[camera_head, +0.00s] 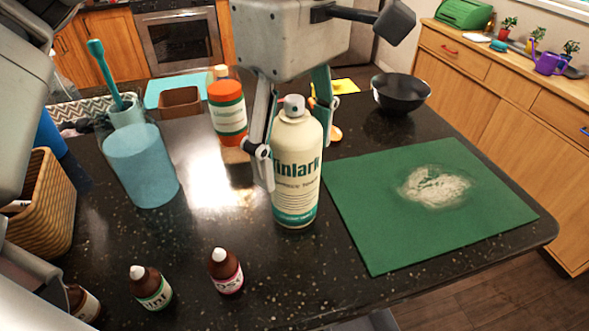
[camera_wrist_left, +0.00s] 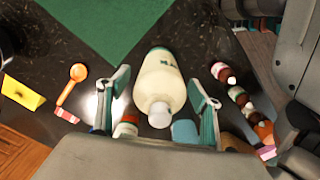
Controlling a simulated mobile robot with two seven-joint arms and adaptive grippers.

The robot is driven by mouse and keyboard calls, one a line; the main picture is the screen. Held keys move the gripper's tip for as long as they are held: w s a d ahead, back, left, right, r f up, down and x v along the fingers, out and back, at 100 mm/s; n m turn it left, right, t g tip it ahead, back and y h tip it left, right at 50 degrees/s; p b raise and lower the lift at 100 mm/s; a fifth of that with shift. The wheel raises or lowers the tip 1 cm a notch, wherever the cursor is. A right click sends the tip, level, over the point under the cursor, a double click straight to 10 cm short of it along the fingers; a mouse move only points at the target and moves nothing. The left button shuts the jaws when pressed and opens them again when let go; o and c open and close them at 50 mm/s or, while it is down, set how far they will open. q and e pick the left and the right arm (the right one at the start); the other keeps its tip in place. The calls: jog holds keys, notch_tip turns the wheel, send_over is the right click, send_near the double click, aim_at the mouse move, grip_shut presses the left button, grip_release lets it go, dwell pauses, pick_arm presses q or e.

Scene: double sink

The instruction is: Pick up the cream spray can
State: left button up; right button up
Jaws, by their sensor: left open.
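The cream spray can (camera_head: 297,175) stands upright on the dark speckled counter, with a grey nozzle on top and a teal band at its base. My left gripper (camera_head: 293,125) is open above and around the can's upper part, one finger on each side. In the left wrist view the can (camera_wrist_left: 158,85) lies between the two open fingers of my left gripper (camera_wrist_left: 160,110), with visible gaps on both sides. My right gripper does not show in either view.
A green mat (camera_head: 370,215) with a whitish patch lies right of the can. A blue container (camera_head: 140,165) stands left, an orange-capped bottle (camera_head: 228,112) behind. Two small brown bottles (camera_head: 150,287) (camera_head: 225,271) stand in front. A black bowl (camera_head: 400,92) sits at the back right.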

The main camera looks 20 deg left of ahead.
pick_arm(q)
jog(key=shift+c, duration=0.5)
jog(key=c, duration=1.5)
jog(key=shift+r, duration=0.1)
